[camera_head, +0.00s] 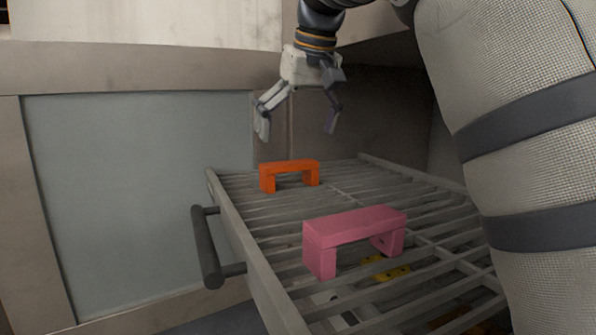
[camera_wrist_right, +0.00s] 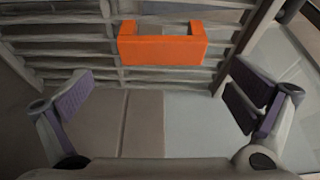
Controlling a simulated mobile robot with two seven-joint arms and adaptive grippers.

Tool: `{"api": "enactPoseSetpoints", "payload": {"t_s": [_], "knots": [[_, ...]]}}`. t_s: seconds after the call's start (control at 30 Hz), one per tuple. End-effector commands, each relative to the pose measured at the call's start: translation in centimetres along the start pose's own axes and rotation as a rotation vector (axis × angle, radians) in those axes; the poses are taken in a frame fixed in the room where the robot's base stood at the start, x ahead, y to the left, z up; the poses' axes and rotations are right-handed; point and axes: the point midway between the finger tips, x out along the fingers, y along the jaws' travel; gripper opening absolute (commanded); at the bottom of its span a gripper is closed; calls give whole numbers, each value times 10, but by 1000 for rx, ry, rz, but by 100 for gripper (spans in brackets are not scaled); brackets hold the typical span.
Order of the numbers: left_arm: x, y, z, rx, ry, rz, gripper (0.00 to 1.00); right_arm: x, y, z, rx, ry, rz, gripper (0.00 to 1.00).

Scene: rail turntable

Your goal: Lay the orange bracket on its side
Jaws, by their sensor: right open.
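The orange bracket (camera_head: 290,166) stands upright on its two legs, like a small bridge, near the far left part of the slatted rack (camera_head: 228,214). In the right wrist view the orange bracket (camera_wrist_right: 161,50) shows at the top middle, beyond the fingers. My right gripper (camera_head: 297,130) is open and empty, pointing down above and slightly behind the bracket, not touching it. Its two fingers, with purple pads, also show wide apart in the right wrist view (camera_wrist_right: 161,105). My left gripper is not in view.
A pink bracket (camera_head: 354,228) stands upright on the rack, nearer than the orange one. Yellow pieces (camera_head: 392,273) lie beneath the slats. A dark handle (camera_head: 207,248) sticks out on the rack's left side. A panelled wall (camera_head: 140,180) stands behind and left. My own arm fills the right side.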

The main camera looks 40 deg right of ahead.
Motion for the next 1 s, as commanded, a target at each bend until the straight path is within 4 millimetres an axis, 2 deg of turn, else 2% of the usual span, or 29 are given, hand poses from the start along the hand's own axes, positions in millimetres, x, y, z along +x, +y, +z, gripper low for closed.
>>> {"api": "enactPoseSetpoints", "payload": {"t_s": [0.1, 0.23, 0.43, 0.53, 0.73, 0.93, 1.0], "knots": [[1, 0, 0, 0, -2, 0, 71, 24, 0, 0, -1, -4, 1, 100], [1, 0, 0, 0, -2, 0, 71, 40, -1, 1, -1, -2, 2, 100], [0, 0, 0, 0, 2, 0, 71, 77, -3, 4, -1, -1, 2, 100], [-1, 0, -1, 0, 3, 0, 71, 85, -2, 3, -1, 1, 2, 100], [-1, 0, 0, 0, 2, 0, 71, 85, -3, 3, -1, 2, 1, 100], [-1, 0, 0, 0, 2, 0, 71, 86, -3, 3, -1, 1, 1, 55], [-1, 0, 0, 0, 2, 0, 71, 85, -3, 2, -1, 3, 1, 52]]}}
